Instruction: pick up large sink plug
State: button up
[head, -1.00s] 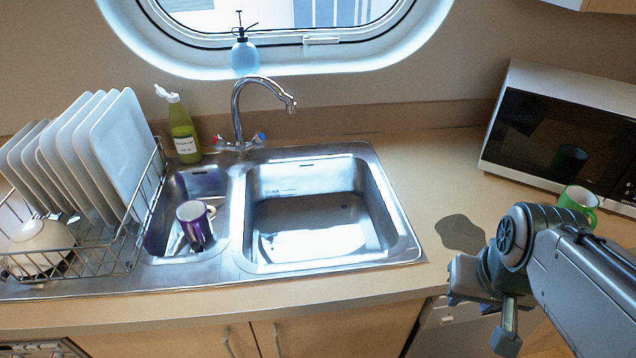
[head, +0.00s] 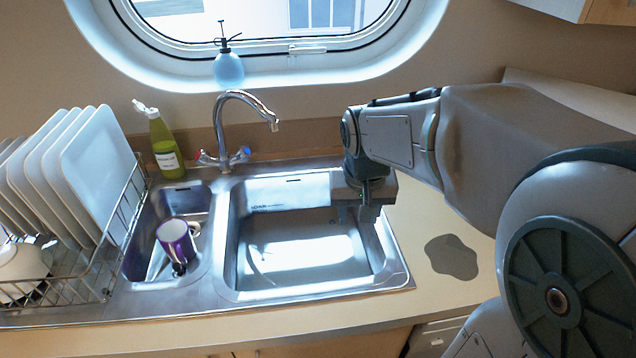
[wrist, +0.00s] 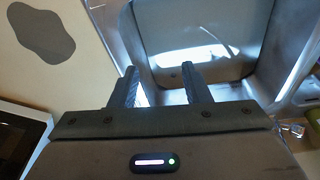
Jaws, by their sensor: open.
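I cannot make out the large sink plug in either view. The large sink basin (head: 300,235) is bright with glare, and a thin curved line shows on its floor at the left. My gripper (head: 362,215) is over the right back part of this basin, pointing down. In the wrist view my gripper (wrist: 160,82) has its two dark fingers apart with nothing between them. The large basin (wrist: 235,45) lies beyond the fingertips there.
A small basin (head: 185,205) holds a purple mug (head: 176,241). The tap (head: 222,125) rises behind the sink, left of my gripper. A dish rack (head: 90,285) with plates stands left. A flat grey patch (head: 452,257) lies on the counter at right.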

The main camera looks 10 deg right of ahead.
jog(key=w+f+m+g+p, duration=0.1)
jog(key=w+f+p, duration=0.15)
jog(key=w, duration=1.05)
jog(key=m+g+p, duration=0.1)
jog(key=m+p, duration=0.1)
jog(key=p, duration=0.2)
send_over(332, 222)
notch_tip(332, 222, down, 19)
jog(key=shift+s+a, duration=0.1)
jog(key=shift+s, duration=0.05)
jog(key=shift+f+p, duration=0.8)
jog(key=shift+f, duration=1.8)
grip_shut()
